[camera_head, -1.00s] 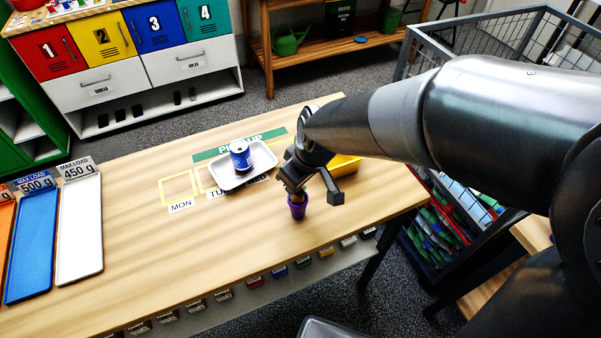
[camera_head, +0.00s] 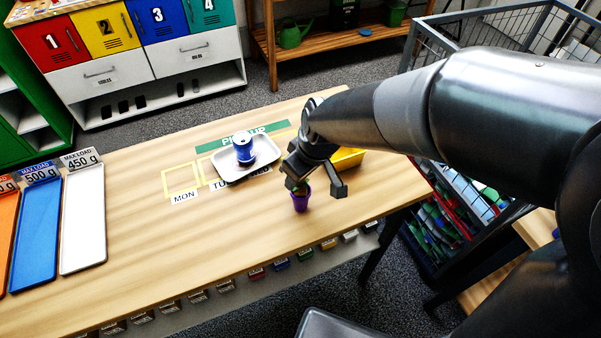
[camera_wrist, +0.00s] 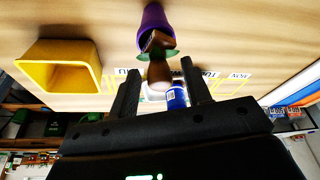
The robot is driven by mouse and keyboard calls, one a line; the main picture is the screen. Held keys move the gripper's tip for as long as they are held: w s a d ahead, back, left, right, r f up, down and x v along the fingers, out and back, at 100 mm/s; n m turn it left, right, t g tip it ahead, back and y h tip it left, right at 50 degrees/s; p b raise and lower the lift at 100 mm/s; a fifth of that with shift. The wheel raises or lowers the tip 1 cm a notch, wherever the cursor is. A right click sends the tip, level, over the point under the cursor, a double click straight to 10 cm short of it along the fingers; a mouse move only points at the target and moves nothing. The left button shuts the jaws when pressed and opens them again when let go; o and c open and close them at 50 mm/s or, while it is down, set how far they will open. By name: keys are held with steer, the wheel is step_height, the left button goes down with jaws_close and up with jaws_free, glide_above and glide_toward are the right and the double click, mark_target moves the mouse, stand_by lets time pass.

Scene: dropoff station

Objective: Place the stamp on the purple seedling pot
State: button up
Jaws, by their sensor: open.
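The purple seedling pot (camera_head: 301,202) stands upright on the table near its front edge; it also shows at the top of the wrist view (camera_wrist: 153,20). In the wrist view, a brown stamp with a rounded handle (camera_wrist: 158,73) and block is at the pot's mouth, with green leaves (camera_wrist: 160,54) beside it. It appears to rest on the pot, but exact contact is unclear. In the head view my gripper mostly hides the stamp. My gripper (camera_wrist: 160,77) is open above the pot, its fingers apart on either side of the handle and not closed on it.
A white tray (camera_head: 265,163) holds a blue can (camera_head: 244,149) behind the pot. A yellow bin (camera_head: 348,158) stands behind my gripper. White (camera_head: 83,220) and blue (camera_head: 37,230) trays lie at the left. The front middle of the table is clear.

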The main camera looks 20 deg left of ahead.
steer(key=v, duration=1.2)
steer(key=s+d+r+m+t+h, duration=0.1)
steer(key=d+m, duration=0.5)
steer(key=d, duration=0.8)
steer(key=s+d+r+m+t+h, duration=0.1)
steer(key=d+m, duration=0.6)
steer(key=d, duration=0.7)
steer(key=shift+s+d+r+m+t+h, duration=0.35)
steer(key=shift+s+t+h, duration=0.25)
steer(key=shift+s+t, duration=0.55)
steer(key=shift+a, duration=0.1)
